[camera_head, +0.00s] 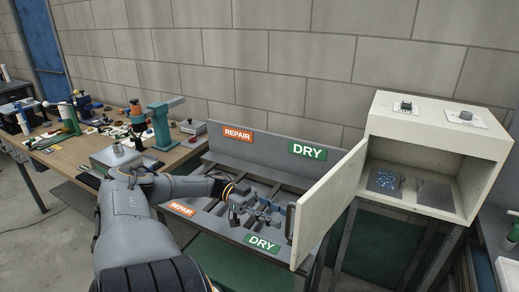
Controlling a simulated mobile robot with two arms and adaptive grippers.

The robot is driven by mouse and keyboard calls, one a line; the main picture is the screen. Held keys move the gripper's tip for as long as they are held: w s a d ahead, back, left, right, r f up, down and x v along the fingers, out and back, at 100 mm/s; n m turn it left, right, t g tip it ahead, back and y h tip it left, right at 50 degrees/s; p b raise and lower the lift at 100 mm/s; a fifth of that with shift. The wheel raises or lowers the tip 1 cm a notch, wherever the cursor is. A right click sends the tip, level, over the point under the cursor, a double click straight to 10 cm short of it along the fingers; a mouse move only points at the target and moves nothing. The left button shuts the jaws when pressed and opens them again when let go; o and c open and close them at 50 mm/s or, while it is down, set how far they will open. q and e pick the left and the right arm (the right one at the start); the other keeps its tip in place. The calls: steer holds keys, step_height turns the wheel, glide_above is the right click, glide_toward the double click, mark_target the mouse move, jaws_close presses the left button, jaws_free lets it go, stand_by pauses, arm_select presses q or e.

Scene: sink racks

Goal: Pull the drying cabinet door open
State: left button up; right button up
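The cream drying cabinet (437,140) stands at the right. Its door (328,205) is swung wide out toward me on the left side, so the inside shows. A dark upright handle (290,222) is on the door's left-hand face, near its free edge. My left gripper (279,212) is at this handle, over the grey rack; its fingertips are small and dark here, and I cannot tell whether they close around the handle or only sit beside it. My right gripper is out of view.
A grey slotted rack (265,146) with REPAIR and DRY signs lies under my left gripper. A blue-speckled dark board (385,181) and a plain grey plate (435,194) are inside the cabinet. A cluttered wooden workbench (70,152) stands at the left.

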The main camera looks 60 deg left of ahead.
arm_select(q)
steer(key=v, duration=0.7)
steer(key=shift+s+a, duration=0.2)
steer(key=shift+a, duration=0.15)
steer(key=shift+s+f, duration=0.1)
